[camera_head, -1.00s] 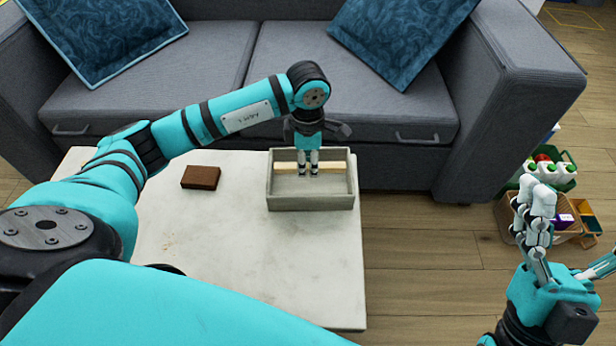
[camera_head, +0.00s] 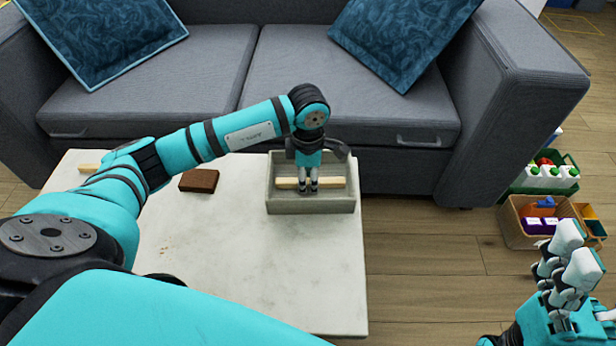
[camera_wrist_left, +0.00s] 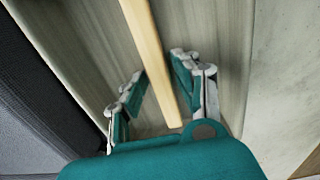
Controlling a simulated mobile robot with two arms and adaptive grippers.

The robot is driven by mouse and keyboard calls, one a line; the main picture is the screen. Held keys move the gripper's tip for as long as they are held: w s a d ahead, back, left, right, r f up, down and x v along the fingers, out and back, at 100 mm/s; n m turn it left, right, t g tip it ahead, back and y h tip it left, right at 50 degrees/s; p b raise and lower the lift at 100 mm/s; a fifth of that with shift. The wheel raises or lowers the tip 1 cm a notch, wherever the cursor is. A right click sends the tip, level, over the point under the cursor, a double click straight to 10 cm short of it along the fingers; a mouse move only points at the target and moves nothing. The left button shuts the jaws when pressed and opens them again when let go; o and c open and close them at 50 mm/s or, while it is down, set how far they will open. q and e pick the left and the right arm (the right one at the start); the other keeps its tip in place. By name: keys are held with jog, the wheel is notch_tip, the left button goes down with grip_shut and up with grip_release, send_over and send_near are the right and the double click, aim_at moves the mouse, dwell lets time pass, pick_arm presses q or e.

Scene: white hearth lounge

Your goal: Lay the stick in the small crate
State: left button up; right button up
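The small crate (camera_head: 311,206) is a grey open box on the white table. The pale wooden stick (camera_head: 288,184) lies level across its inside, between the side walls. In the left wrist view, the fingers (camera_wrist_left: 159,66) flank the stick (camera_wrist_left: 146,28) closely on both sides. Whether the stick touches the crate floor cannot be told. My right gripper (camera_head: 580,250) is at the right, away from the table, open and empty.
A brown block (camera_head: 199,181) lies on the table (camera_head: 255,280) left of the crate. Another pale piece (camera_head: 88,167) is partly hidden by my left arm. A grey sofa (camera_head: 350,90) stands behind the table. Baskets of goods (camera_head: 520,232) stand on the floor at right.

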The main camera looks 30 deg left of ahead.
pick_arm(q)
jog(key=shift+o, duration=0.9)
